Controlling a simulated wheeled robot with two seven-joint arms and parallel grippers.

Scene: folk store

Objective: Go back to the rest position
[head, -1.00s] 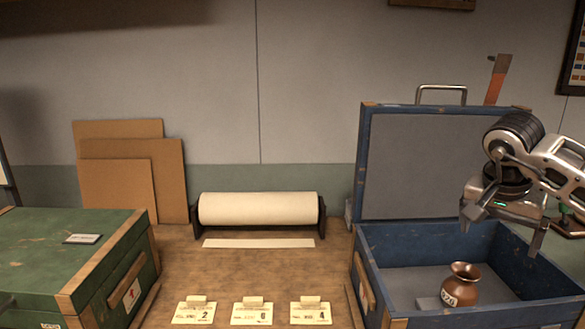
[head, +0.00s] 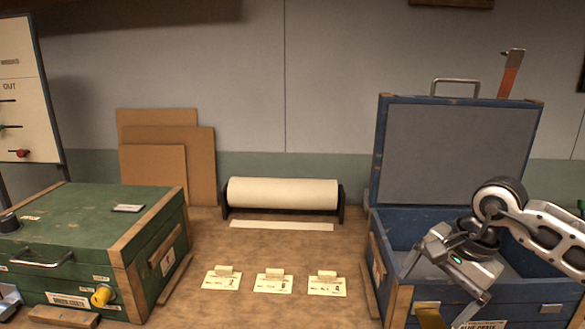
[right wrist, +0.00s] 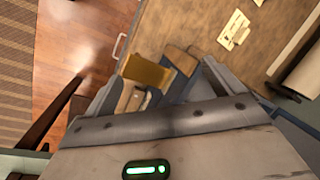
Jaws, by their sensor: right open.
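My right gripper (head: 442,290) is open, in front of the open blue crate (head: 398,292) at the right of the head view. Its jaws point down and to the left, and I see nothing between them. The right arm covers much of the crate's inside, and the copper pot does not show now. In the right wrist view the jaws are spread, with a brass-coloured fitting (right wrist: 148,72) and blue wood beyond them.
A closed green crate (head: 80,235) stands at the left. Label cards (head: 273,282) lie on the wooden table (head: 210,300), before a paper roll (head: 282,193). Cardboard sheets (head: 155,170) lean on the wall. The middle of the table is mostly clear.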

